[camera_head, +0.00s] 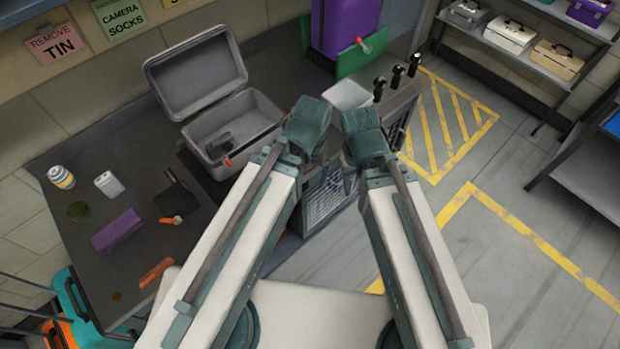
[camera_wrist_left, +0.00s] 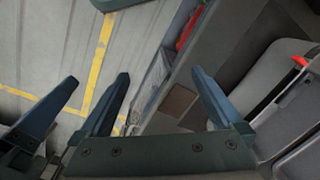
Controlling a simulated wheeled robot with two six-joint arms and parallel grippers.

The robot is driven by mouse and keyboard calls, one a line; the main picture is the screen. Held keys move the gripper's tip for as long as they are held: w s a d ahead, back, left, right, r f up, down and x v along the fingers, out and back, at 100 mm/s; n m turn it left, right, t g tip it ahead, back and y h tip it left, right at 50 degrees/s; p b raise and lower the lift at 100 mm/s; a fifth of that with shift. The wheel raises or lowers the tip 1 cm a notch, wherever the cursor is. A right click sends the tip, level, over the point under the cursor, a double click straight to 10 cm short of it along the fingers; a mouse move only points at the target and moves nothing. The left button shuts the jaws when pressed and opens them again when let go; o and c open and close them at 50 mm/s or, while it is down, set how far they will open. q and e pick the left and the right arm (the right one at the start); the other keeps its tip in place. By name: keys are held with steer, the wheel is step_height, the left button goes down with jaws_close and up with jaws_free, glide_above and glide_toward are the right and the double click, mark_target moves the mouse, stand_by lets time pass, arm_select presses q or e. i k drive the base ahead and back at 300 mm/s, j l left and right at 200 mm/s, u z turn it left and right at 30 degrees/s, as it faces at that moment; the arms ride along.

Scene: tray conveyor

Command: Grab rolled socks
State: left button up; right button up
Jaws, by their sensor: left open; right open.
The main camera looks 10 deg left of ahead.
mark_target(61, 176)
steer(key=k+l+u, duration=0.1)
steer(key=u, duration=2.05)
steer(key=j+z, duration=0.1)
steer(key=z, duration=0.4)
steer(key=j+z, duration=0.1)
steer(key=z, duration=0.4)
steer(key=j+z, duration=0.1)
steer(key=z, duration=0.4)
steer(key=k+j+z, duration=0.2)
steer(key=j+z, duration=0.15)
steer(key=j, duration=0.2)
steer(key=k+j+z, duration=0.35)
steer(key=j, duration=0.15)
steer(key=k+j+z, duration=0.35)
steer(key=k+j, duration=0.15)
steer(key=j, duration=0.15)
steer(key=k+j, duration=0.15)
steer(key=j, duration=0.15)
steer(key=k+j, duration=0.2)
steer(key=j, duration=0.15)
steer(key=i, duration=0.4)
